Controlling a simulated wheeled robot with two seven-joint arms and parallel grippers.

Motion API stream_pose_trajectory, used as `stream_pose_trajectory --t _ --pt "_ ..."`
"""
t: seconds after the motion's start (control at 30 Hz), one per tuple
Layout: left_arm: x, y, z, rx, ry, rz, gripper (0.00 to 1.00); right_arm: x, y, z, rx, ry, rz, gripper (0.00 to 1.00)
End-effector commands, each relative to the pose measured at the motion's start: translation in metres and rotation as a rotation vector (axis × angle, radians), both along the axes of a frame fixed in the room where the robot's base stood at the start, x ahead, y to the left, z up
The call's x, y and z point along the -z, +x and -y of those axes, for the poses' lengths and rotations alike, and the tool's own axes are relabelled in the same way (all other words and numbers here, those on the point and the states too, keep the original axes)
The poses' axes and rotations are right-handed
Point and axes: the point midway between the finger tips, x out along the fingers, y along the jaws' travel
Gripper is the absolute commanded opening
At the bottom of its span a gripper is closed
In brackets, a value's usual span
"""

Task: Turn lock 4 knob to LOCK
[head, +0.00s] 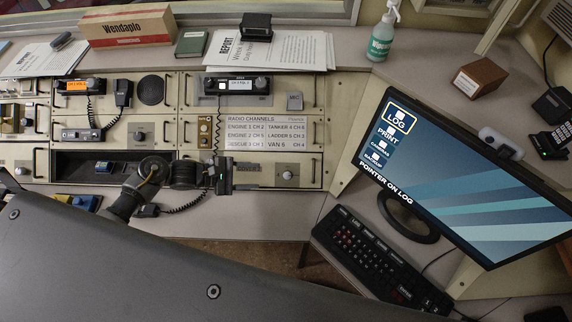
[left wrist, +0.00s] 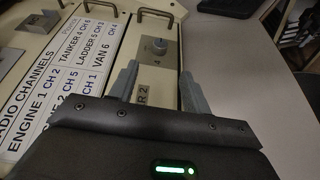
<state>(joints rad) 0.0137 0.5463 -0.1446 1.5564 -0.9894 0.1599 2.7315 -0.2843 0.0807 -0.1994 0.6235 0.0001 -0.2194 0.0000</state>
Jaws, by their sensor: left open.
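The lock 4 knob (head: 287,174) is a small grey knob on a pale panel right of the dark open bay. In the left wrist view the knob (left wrist: 157,45) sits on its plate above a "4" mark. Its pointer direction is too small to read. My left gripper (left wrist: 160,75) is open and empty, with its two grey fingers pointing toward the knob and the knob beyond the tips, between their lines. In the head view my left gripper (head: 245,176) is just left of the knob, apart from it. My right gripper is not in view.
A radio channels card (head: 266,133) lies above the knob. Metal handles stand on the panels beside it. Another knob (head: 139,134) is further left. A monitor (head: 465,180) and keyboard (head: 375,260) stand to the right. The desk front below the knob is clear.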

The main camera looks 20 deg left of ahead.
Motion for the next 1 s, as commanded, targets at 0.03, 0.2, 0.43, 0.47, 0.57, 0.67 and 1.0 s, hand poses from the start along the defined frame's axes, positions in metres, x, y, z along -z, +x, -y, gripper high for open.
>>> stream_pose_trajectory --t 0.03,0.2,0.43,0.47,0.57,0.67,1.0 --pt "-0.001 0.0 -0.001 -0.001 -0.016 -0.018 0.48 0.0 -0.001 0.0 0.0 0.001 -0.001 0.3" --pt "-0.001 0.0 0.0 -0.002 -0.027 -0.03 0.48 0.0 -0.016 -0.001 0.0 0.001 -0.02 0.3" --pt "0.007 0.013 0.025 -0.003 -0.027 -0.027 0.48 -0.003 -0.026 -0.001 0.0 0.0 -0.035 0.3" --pt "0.009 0.015 0.03 -0.003 -0.027 -0.028 0.48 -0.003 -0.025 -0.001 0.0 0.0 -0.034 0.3" --pt "0.015 0.023 0.047 -0.002 -0.026 -0.027 0.48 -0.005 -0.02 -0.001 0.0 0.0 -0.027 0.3" --pt "0.022 0.031 0.063 -0.003 -0.025 -0.027 0.48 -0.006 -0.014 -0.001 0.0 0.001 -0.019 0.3" --pt "0.033 0.044 0.09 -0.003 -0.023 -0.027 0.48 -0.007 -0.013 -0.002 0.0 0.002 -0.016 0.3"
